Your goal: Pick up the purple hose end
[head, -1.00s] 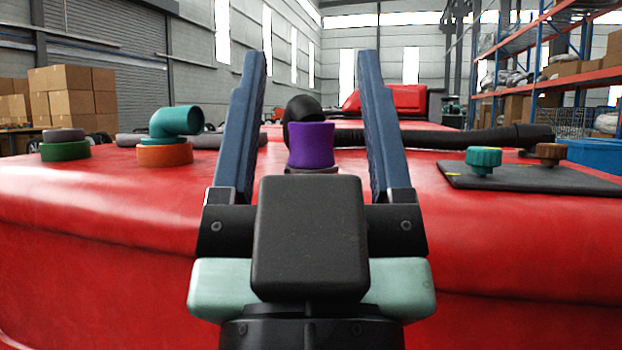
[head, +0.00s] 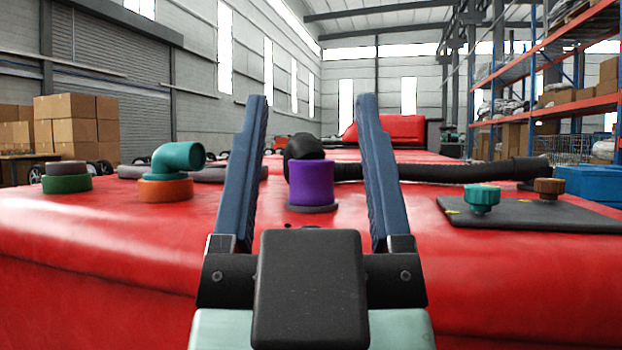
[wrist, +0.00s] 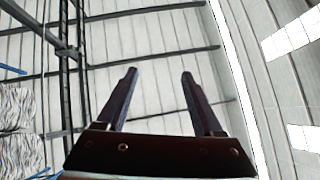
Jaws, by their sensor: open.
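The purple hose end (head: 311,183) is a short upright purple cylinder on a dark round base on the red machine top. A black elbow and hose (head: 302,147) show just behind it. My gripper (head: 311,98) is open, its two blue fingers pointing up and apart. In the head view the purple piece appears between the fingers, beyond them; I cannot tell the exact distance. Nothing is held. In the wrist view my gripper (wrist: 159,72) is open and empty against the roof and wall, and the hose end does not show there.
On the left of the red top (head: 130,232) stand a teal elbow on an orange ring (head: 165,189) and a green ring with a grey cap (head: 66,183).

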